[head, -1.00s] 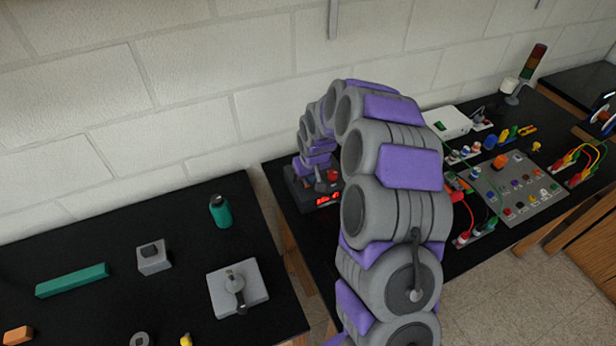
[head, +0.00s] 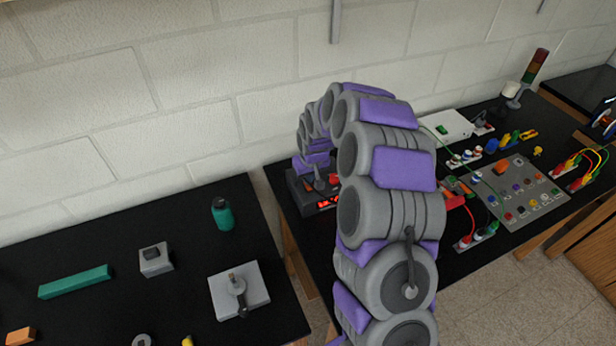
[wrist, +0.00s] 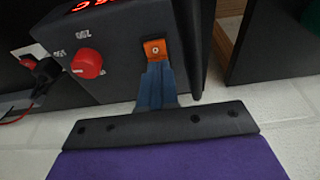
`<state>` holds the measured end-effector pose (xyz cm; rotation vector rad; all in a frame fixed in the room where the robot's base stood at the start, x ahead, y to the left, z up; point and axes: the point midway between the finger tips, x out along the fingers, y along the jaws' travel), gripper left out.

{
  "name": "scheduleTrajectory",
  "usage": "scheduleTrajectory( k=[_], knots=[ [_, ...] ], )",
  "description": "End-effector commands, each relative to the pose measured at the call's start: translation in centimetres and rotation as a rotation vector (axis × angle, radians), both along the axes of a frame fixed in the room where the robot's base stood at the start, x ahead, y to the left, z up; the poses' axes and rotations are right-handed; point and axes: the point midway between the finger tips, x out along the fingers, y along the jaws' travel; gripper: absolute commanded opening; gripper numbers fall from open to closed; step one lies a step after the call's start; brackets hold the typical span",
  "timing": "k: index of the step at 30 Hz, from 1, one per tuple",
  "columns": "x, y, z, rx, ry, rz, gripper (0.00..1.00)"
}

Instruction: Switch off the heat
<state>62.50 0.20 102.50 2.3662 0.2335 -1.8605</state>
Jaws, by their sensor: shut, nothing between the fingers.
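A dark box with a red lit display, the heater unit (wrist: 130,45), fills the upper middle of the wrist view. It has a red knob (wrist: 87,63) with number marks around it and a small orange switch (wrist: 155,49). My gripper (wrist: 156,72) is shut and empty. Its blue fingertips are at the lower edge of the orange switch; whether they touch it I cannot tell. In the head view the heater unit (head: 300,190) stands on the right-hand black table near the wall, partly hidden by my arm, and its red display (head: 327,202) shows.
A red and black plug with a cable (wrist: 38,72) is beside the heater unit. The right table (head: 450,255) holds a grey button panel (head: 520,195), cables and a signal tower (head: 533,70). A gap separates it from the left table (head: 110,235).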

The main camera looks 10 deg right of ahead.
Motion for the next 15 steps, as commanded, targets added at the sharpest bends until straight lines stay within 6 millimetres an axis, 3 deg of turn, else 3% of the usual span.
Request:
scheduleTrajectory(
  k=[10,15],
  knots=[
    [-0.4,0.2,4.5,0.0,-0.003,-0.001,0.0],
    [-1.9,-0.1,7.1,0.001,-0.002,-0.001,0.0]
  ],
)
